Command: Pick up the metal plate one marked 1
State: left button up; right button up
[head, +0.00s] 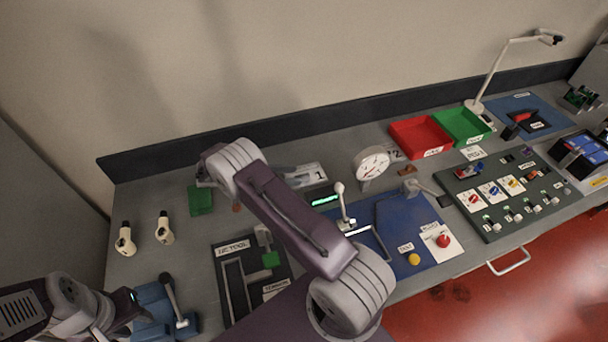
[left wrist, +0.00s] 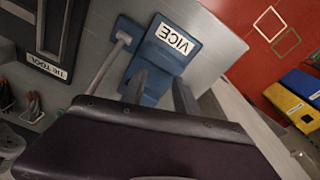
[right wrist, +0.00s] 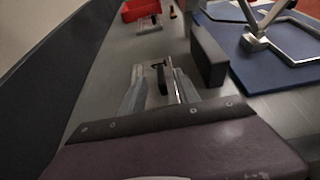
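The light metal plate (head: 310,174) lies at the back of the bench, partly hidden by my right arm. In the right wrist view the plate (right wrist: 140,72) carries a dark mark that looks like a 1. My right gripper (right wrist: 160,90) is open, its fingers on either side of that mark; I cannot tell whether they touch the plate. In the head view its fingers are mostly hidden behind my arm. My left gripper (left wrist: 163,85) is open and empty, above the bench in front of the blue vice (left wrist: 165,50), which also shows in the head view (head: 155,300).
A dark display block (right wrist: 208,55) stands close right of my right gripper. A blue mat (head: 400,225) with a lever lies beyond it. A round dial (head: 372,164), a red tray (head: 420,137) and a green tray (head: 462,125) stand further right. A dark wall strip runs behind.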

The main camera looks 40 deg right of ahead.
aim_at(302, 175)
jog(key=x, duration=0.4)
jog(key=shift+s+d, duration=0.2)
jog(key=shift+d, duration=0.05)
jog(key=shift+d+f, duration=0.25)
jog(key=shift+d, duration=0.15)
jog(key=shift+a, duration=0.1)
grip_shut()
dwell(0.7)
